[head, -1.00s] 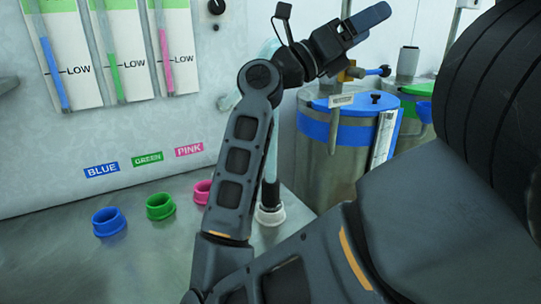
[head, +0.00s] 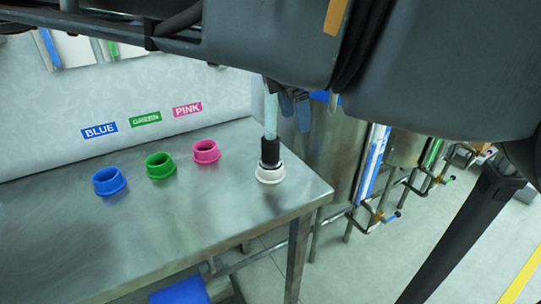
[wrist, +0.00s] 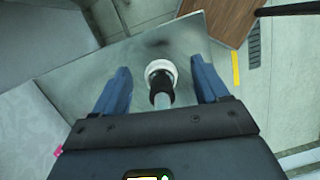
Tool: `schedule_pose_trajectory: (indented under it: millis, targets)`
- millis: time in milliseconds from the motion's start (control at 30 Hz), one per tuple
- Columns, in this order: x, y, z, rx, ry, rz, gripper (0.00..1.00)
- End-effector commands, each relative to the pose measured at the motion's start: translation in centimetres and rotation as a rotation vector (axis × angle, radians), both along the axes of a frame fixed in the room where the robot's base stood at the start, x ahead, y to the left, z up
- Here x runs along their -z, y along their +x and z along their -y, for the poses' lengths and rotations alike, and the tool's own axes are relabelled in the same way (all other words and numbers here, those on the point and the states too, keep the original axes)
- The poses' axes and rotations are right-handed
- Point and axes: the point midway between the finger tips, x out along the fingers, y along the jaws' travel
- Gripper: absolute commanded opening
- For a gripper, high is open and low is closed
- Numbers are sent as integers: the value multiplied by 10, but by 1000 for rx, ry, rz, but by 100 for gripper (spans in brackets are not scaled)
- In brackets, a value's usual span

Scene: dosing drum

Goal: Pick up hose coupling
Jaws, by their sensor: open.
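The hose coupling (head: 270,151) is a black cylinder on the end of a pale translucent hose (head: 270,115). It stands upright in a white ring holder (head: 270,173) near the right corner of the metal table. It also shows in the wrist view as a black coupling (wrist: 161,88) seen from above, with the white holder (wrist: 161,66) around its end. My gripper (wrist: 160,74) is open, its blue fingers spread to either side of the coupling in that view, touching nothing that I can see. In the head view the fingers (head: 295,108) show just right of the hose, above the coupling's height.
Empty blue (head: 109,181), green (head: 160,165) and pink (head: 206,151) ring holders stand left on the metal table (head: 190,235), below matching wall labels. Steel drums (head: 335,150) with valves stand beyond the table's right edge. The table front is clear.

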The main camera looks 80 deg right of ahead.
Motion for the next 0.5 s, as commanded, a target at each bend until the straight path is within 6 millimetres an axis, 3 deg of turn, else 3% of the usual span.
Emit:
schedule_pose_trajectory:
  millis: [100, 200, 500]
  targets:
    - [2, 33, -10, 3, 44, 130, 74]
    - [2, 47, -15, 5, 65, 188, 74]
    - [25, 53, -18, 7, 76, 212, 74]
